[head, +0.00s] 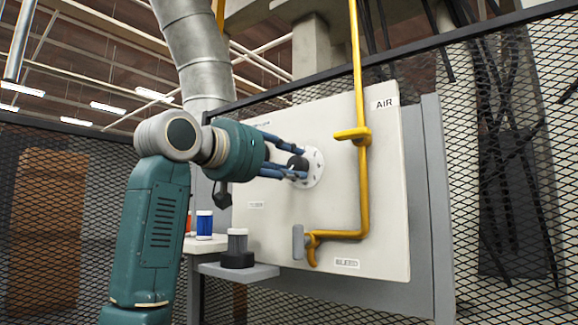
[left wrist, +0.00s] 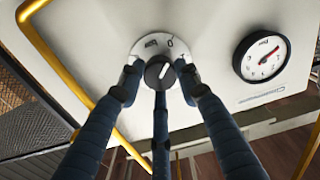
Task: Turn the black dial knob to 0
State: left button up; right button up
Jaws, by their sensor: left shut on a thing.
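The black dial knob (head: 297,163) sits on a round white dial plate (head: 316,166) on a pale upright panel. It also shows in the left wrist view (left wrist: 158,74), where a light line on its face points up and slightly right. A "0" mark shows on the plate above the knob and slightly right; I cannot tell whether the line meets it exactly. My left gripper (head: 300,165) has its blue fingers shut around the knob. In the left wrist view its fingers flank the knob and one lies below it. My right gripper is not in view.
A yellow pipe (head: 361,80) with a handle runs down the panel (head: 385,230) right of the dial. A round gauge (left wrist: 262,56) is beside the dial in the wrist view. A small grey shelf (head: 262,272) holds a jar (head: 237,240). Mesh fencing stands on both sides.

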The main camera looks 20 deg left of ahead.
pick_arm(q)
jog(key=shift+n, duration=0.4)
jog(key=o, duration=1.2)
jog(key=shift+c, duration=0.2)
jog(key=v, duration=1.2)
